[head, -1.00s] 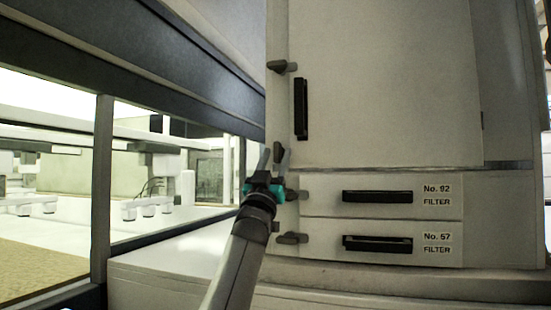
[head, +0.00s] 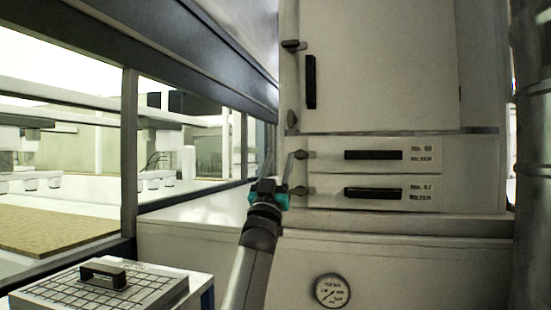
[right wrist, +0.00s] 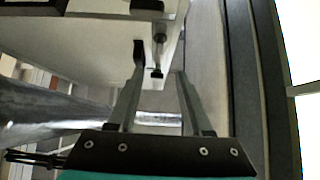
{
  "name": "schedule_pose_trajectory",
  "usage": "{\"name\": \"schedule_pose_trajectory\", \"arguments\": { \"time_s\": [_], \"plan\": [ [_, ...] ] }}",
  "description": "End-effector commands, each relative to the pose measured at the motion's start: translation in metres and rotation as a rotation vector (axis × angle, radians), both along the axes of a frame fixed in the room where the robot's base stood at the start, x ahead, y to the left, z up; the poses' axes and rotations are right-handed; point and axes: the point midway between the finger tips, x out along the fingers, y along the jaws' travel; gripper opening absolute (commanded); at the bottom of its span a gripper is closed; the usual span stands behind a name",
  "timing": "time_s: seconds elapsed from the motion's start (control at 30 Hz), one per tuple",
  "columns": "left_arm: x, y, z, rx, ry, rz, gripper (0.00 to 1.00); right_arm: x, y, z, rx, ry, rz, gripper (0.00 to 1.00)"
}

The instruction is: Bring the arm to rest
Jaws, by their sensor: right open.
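My right gripper (head: 278,165) is in the middle of the head view, its arm coming up from the bottom. Its two grey fingers point up and are apart, with nothing between them. Its teal and black body is in front of the cabinet's left edge, near the latches of the filter drawers. In the right wrist view the open fingers (right wrist: 156,105) also show, empty. I do not see my left gripper.
A tall cabinet (head: 385,60) has a closed door above two filter drawers (head: 425,155). Below is a round gauge (head: 332,291). A gridded panel with a black handle (head: 102,275) stands at the lower left. A dark-framed window (head: 129,150) is on the left.

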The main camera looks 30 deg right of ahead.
Motion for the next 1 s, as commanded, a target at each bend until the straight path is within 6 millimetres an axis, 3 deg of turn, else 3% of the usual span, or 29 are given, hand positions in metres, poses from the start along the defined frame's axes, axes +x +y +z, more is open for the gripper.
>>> {"name": "schedule_pose_trajectory", "arguments": {
  "time_s": [0.5, 0.63, 0.77, 1.0],
  "plan": [
    [0.000, -0.006, 0.000, -0.008, 0.000, 0.001, 0.50, 0.000, 0.000, 0.000, 0.000, 0.000, 0.000, 0.50],
    [0.000, -0.006, 0.000, -0.007, 0.000, 0.001, 0.50, 0.001, -0.003, -0.011, 0.004, 0.024, 0.002, 0.50],
    [0.000, -0.006, 0.000, -0.008, -0.001, 0.001, 0.50, 0.003, -0.010, -0.047, 0.027, 0.117, 0.016, 0.50],
    [0.000, -0.006, 0.000, -0.008, -0.001, 0.000, 0.50, -0.001, -0.012, -0.153, 0.107, 0.389, 0.085, 0.50]
  ]
}}
